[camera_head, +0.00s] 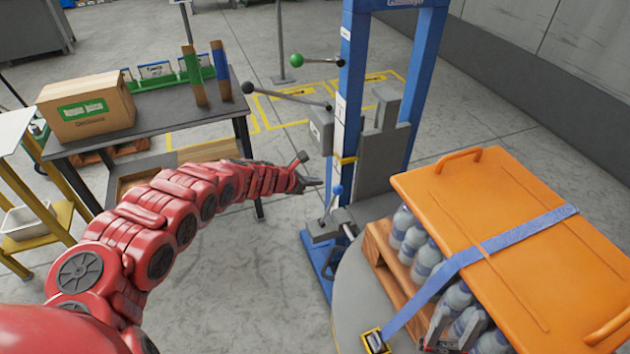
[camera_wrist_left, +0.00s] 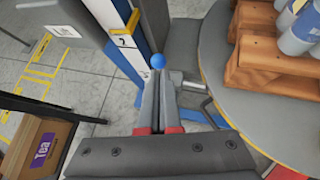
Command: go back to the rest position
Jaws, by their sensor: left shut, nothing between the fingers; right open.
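My left arm reaches in from the left, and its red and dark gripper (camera_head: 312,184) is just left of a blue-knobbed lever (camera_head: 337,190) on the blue machine post. In the left wrist view the left gripper's fingers (camera_wrist_left: 157,92) are together with nothing between them. The blue knob (camera_wrist_left: 157,62) shows just past their tips; I cannot tell whether they touch. My right gripper (camera_head: 440,330) is partly in view at the bottom, open, in front of the bottles (camera_head: 425,262) near the strap. Much of it is cut off by the frame edge.
A blue strap (camera_head: 520,234) crosses an orange cover (camera_head: 490,205) over bottles on a wooden pallet (camera_head: 383,250) and round grey turntable (camera_head: 358,285). The blue post (camera_head: 352,100) carries black and green (camera_head: 297,60) knobbed levers. A dark table (camera_head: 165,122) holds a carton (camera_head: 88,108).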

